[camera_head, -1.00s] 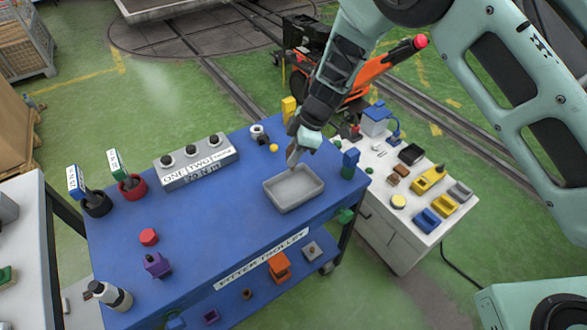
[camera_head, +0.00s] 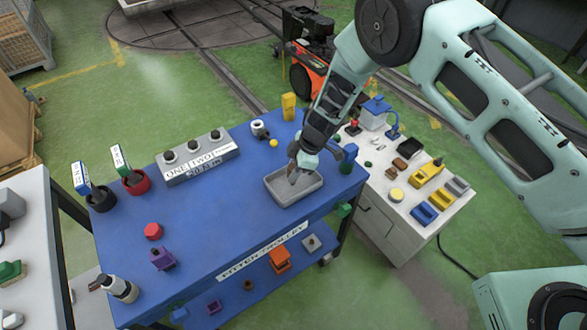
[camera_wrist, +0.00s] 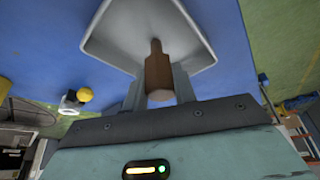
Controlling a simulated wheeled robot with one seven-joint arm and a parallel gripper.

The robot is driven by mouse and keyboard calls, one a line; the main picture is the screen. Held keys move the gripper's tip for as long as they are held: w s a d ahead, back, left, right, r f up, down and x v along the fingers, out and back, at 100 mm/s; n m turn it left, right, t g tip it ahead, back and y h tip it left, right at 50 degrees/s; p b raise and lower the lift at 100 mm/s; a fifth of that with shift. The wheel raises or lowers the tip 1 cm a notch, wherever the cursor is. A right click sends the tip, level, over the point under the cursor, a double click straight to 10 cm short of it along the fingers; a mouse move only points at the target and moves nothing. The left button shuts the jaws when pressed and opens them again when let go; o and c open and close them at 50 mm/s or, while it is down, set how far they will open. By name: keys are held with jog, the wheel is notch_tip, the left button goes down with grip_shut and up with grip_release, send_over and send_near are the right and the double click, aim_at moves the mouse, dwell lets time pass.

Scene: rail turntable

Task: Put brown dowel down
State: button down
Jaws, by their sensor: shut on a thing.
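The brown dowel (camera_wrist: 158,75) shows in the wrist view, a thick brown cylinder with a thinner end pointing away from my gripper. My gripper (camera_wrist: 159,88) is shut on it, with a grey finger on each side. In the head view my gripper (camera_head: 293,178) points down into the grey tray (camera_head: 312,189) on the blue trolley top; the dowel cannot be made out there. The tray (camera_wrist: 112,45) lies behind the dowel in the wrist view. I cannot tell whether the dowel touches the tray floor.
The blue trolley top (camera_head: 215,215) has clear room left of the tray. A white cabinet (camera_head: 385,215) stands to the right.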

jog(key=c, duration=1.1)
grip_release()
jog(key=shift+f, duration=0.1)
